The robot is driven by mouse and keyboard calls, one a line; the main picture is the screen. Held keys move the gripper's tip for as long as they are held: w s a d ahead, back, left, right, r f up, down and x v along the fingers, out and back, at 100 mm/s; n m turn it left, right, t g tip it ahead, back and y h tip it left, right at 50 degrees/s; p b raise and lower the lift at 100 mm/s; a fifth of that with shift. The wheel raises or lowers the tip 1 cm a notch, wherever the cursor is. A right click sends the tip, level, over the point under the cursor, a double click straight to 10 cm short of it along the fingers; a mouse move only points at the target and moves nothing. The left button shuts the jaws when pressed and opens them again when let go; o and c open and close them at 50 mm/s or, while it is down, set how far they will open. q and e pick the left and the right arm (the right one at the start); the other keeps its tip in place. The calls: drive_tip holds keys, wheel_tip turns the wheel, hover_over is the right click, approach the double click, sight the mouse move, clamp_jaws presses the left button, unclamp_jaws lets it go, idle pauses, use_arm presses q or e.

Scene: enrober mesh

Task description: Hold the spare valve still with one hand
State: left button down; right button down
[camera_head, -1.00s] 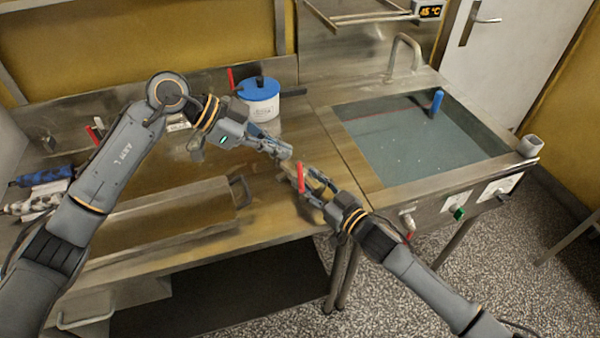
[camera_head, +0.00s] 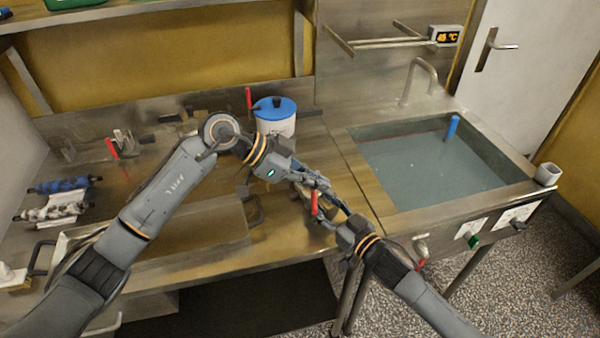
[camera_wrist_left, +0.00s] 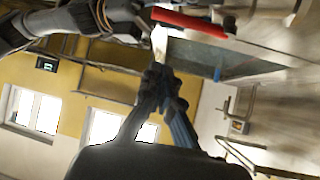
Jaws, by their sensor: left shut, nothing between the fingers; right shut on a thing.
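The spare valve (camera_head: 314,203) shows as a red lever with a metal body in the head view, beside the bench's front edge. My right gripper (camera_head: 328,218) is shut on it; the fingers hide part of the body. My left gripper (camera_head: 324,184) is shut and empty just above and behind the valve, very close to it. I cannot tell whether they touch. In the left wrist view the shut left fingertips (camera_wrist_left: 161,76) are below the red lever (camera_wrist_left: 189,22), and the right arm comes in at the upper left.
The water-filled sink (camera_head: 400,202) is to the right, with a blue cylinder (camera_head: 452,127) in it. A white pot with blue lid (camera_head: 275,108) stands behind my left gripper. A lidded tank (camera_head: 165,235) and rollers (camera_head: 58,186) occupy the bench's left.

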sight(313, 202)
use_arm(q)
drive_tip(key=shift+a+f, duration=0.15)
drive_tip(key=shift+f, duration=0.95)
drive_tip(key=shift+a+f, duration=0.1)
drive_tip(key=shift+f, duration=1)
drive_tip(key=shift+a+m+g, duration=0.4)
drive_tip(key=shift+m+g, duration=0.2)
drive_tip(key=shift+m, duration=0.1)
drive_tip(key=shift+w+a+m+g+y, duration=0.15)
drive_tip(key=shift+w+a+m+g, duration=0.2)
drive_tip(key=shift+a+m+g, duration=0.45)
drive_tip(key=shift+w+a+m+g+y, duration=0.2)
drive_tip(key=shift+w+a+m+g, duration=0.1)
drive_tip(key=shift+a+m+g, duration=0.45)
drive_tip(key=shift+w+a+m+g+y, duration=0.15)
drive_tip(key=shift+w+a+m+g, duration=0.2)
drive_tip(key=shift+a+m+g, duration=0.45)
drive_tip(key=shift+d, duration=0.3)
